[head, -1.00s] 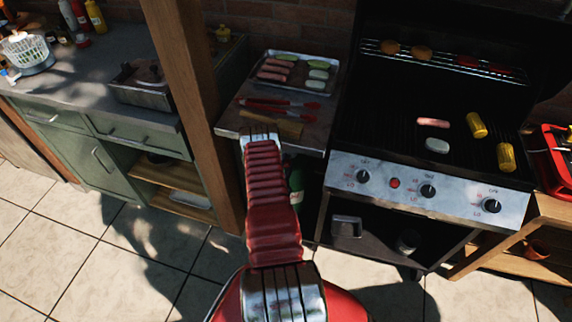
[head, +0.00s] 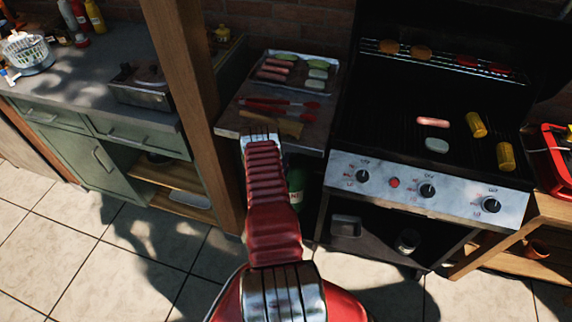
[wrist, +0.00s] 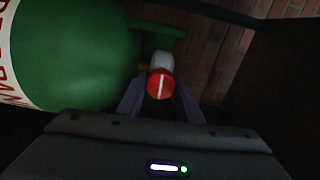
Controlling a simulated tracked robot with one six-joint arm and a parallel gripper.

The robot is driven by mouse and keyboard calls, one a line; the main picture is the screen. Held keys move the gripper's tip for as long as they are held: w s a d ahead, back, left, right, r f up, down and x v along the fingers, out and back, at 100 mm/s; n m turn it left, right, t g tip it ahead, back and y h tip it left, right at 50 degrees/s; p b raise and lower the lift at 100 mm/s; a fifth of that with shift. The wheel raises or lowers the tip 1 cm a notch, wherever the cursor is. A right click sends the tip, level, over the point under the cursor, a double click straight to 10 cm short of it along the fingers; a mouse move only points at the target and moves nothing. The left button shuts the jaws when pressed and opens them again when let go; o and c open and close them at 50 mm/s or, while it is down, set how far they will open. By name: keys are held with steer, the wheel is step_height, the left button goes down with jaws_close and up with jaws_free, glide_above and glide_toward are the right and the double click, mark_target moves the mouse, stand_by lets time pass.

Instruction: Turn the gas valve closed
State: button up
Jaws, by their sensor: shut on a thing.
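The gas valve's red knob (wrist: 160,86) with a white line on its face is in the middle of the wrist view. The line runs nearly up and down in that picture. The knob sits on a pale fitting beside the green gas bottle (wrist: 75,50), which has a white label with red letters. My gripper (wrist: 161,104) is shut on the knob, one finger at each side. In the head view the bottle (head: 296,185) shows partly under the side shelf, right of my red arm. The gripper and knob are hidden there.
The side shelf (head: 228,128) above the bottle holds a food tray (head: 335,72) and red tongs (head: 270,107). The grill (head: 430,190) stands at right, food on its grate. A wooden post (head: 195,110) stands close left of my arm. A brick wall lies behind.

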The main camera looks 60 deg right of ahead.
steer(key=shift+s+f, duration=0.15)
steer(key=shift+s, duration=0.1)
steer(key=o, duration=0.8)
steer(key=shift+c, duration=0.2)
steer(key=shift+o, duration=1.2)
steer(key=shift+w, duration=0.1)
steer(key=s+a, duration=0.2)
steer(key=a, duration=1.1)
steer(key=shift+a, duration=0.3)
